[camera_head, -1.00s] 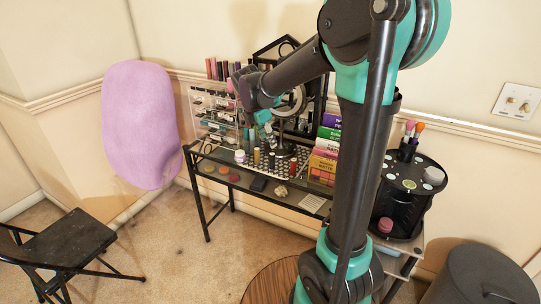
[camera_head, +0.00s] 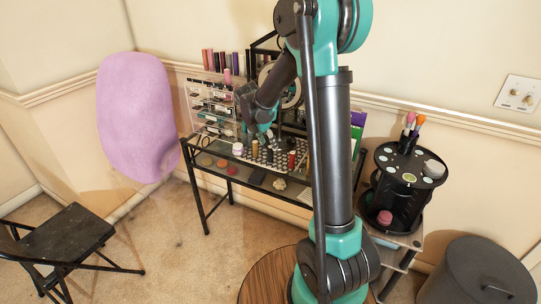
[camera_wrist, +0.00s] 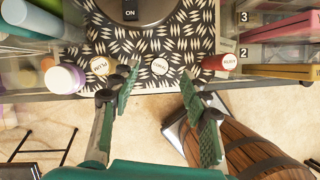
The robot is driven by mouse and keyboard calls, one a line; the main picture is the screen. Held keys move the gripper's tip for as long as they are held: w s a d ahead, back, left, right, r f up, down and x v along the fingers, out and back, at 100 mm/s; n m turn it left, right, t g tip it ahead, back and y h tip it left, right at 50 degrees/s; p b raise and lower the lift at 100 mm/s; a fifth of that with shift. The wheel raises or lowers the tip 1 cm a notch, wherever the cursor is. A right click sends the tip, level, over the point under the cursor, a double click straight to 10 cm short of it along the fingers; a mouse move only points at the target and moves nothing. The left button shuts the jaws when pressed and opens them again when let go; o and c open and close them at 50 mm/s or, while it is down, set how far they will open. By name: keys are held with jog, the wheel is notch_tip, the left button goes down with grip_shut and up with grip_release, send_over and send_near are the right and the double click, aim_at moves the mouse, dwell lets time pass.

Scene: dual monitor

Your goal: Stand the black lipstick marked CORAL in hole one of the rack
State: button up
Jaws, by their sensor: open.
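The black lipstick (camera_head: 270,156) stands upright on the patterned mat, between a gold tube (camera_head: 255,151) and a red tube (camera_head: 292,160). In the wrist view its pale round top (camera_wrist: 159,66) shows between my fingers, beyond their tips; its small label seems to read CORAL. My gripper (camera_head: 262,138) is above the table near these tubes. In the wrist view my gripper (camera_wrist: 156,84) is open and empty, fingers on either side of the line to the black lipstick. I cannot clearly identify the rack or hole one; other lipsticks (camera_head: 218,60) stand above the clear organizer.
The PLUM tube (camera_wrist: 100,65) is close beside my left finger, and the RUBY tube (camera_wrist: 218,63) is right of my right finger. A black ON box (camera_wrist: 143,10) lies behind. Numbered shelves (camera_wrist: 280,52) stand at right.

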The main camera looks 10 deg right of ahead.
aim_at(270, 148)
jog(key=shift+x, duration=2.7)
jog(key=shift+a, duration=0.1)
jog(key=shift+c, duration=0.5)
jog(key=c, duration=0.9)
